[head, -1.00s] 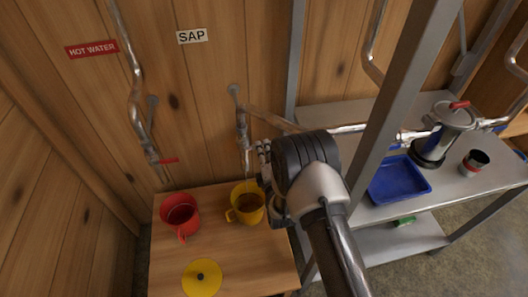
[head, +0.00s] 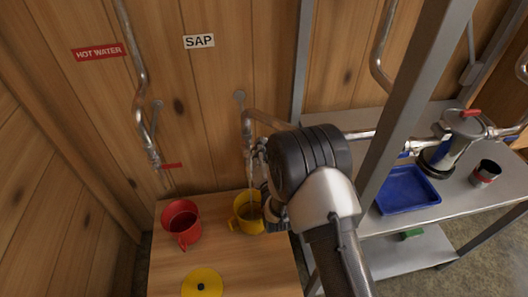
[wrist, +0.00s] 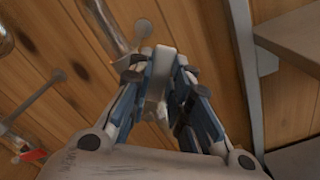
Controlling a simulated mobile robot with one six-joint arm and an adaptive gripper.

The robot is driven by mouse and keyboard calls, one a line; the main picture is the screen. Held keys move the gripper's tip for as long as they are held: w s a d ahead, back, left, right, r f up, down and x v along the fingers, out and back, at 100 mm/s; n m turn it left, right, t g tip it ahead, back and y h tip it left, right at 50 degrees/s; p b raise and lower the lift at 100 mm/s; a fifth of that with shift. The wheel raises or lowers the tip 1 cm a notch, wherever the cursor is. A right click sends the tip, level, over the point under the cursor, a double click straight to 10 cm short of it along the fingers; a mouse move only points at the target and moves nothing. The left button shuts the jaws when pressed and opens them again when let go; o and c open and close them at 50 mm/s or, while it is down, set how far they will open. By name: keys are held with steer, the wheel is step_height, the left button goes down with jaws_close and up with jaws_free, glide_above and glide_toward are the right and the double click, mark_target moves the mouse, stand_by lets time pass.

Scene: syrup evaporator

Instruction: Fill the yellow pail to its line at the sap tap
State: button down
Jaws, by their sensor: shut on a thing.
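The yellow pail (head: 248,212) stands upright on the wooden table under the sap tap (head: 247,150), its handle to the left. A thin pale stream appears to run from the tap into it. Its fill line and the liquid level cannot be made out. My gripper (head: 262,152) is beside the tap, right of its spout and above the pail's right side. In the wrist view my gripper (wrist: 160,70) is shut on a pale narrow part between the fingers, apparently the tap's handle. My wrist hides part of the tap and of the pail's right side.
A red pail (head: 181,222) stands left of the yellow one, below the hot water pipe (head: 140,100). A yellow lid (head: 202,284) lies at the table's front. A metal rack post (head: 415,90) and a shelf with a blue tray (head: 406,188) are at right.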

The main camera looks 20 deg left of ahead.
steer(key=shift+s+a+r+n, duration=0.1)
steer(key=shift+a+n, duration=0.05)
steer(key=shift+n, duration=0.25)
steer(key=c, duration=1.5)
jaws_free()
steer(key=v, duration=1.2)
